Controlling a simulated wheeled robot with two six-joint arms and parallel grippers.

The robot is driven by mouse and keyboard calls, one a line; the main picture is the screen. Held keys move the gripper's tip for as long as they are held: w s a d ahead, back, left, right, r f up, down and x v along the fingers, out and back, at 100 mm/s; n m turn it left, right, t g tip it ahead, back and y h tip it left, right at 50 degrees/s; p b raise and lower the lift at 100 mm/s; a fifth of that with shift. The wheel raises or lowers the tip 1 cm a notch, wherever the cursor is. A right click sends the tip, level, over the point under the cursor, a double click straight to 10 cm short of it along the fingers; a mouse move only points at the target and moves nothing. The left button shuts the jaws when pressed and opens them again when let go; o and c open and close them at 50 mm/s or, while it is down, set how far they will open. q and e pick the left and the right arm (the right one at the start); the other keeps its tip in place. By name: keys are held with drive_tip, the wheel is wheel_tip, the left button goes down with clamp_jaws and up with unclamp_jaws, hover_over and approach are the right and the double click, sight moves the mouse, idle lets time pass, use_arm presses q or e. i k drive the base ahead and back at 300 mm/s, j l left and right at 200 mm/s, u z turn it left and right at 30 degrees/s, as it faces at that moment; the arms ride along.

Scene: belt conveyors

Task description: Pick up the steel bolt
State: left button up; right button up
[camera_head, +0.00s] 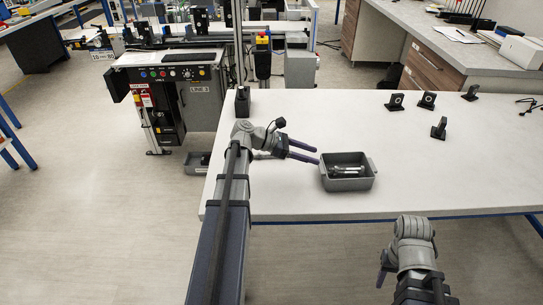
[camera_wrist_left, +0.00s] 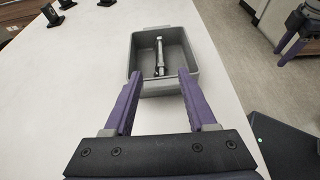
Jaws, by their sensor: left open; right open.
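The steel bolt (camera_head: 348,171) lies inside a small grey bin (camera_head: 348,185) on the white table. In the left wrist view the shiny bolt (camera_wrist_left: 160,58) lies lengthwise along the floor of the bin (camera_wrist_left: 158,88). My left gripper (camera_head: 316,155) is open and empty just left of the bin, with its purple fingers pointing at it. In the left wrist view its fingertips (camera_wrist_left: 158,76) appear at the near edge of the bin, on either side of the bolt's line. My right gripper (camera_head: 382,277) is open, low in front of the table edge, and partly hidden by its wrist.
Several black brackets (camera_head: 427,101) stand at the back right of the white table (camera_head: 290,199). A black part (camera_head: 242,102) stands at its back left corner. A control panel (camera_head: 172,73) and conveyors are beyond. The table right of the bin is clear.

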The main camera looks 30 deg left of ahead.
sight(259, 156)
drive_tip(key=j, duration=0.65)
drive_tip(key=k+j, duration=0.15)
drive_tip(key=j, duration=0.55)
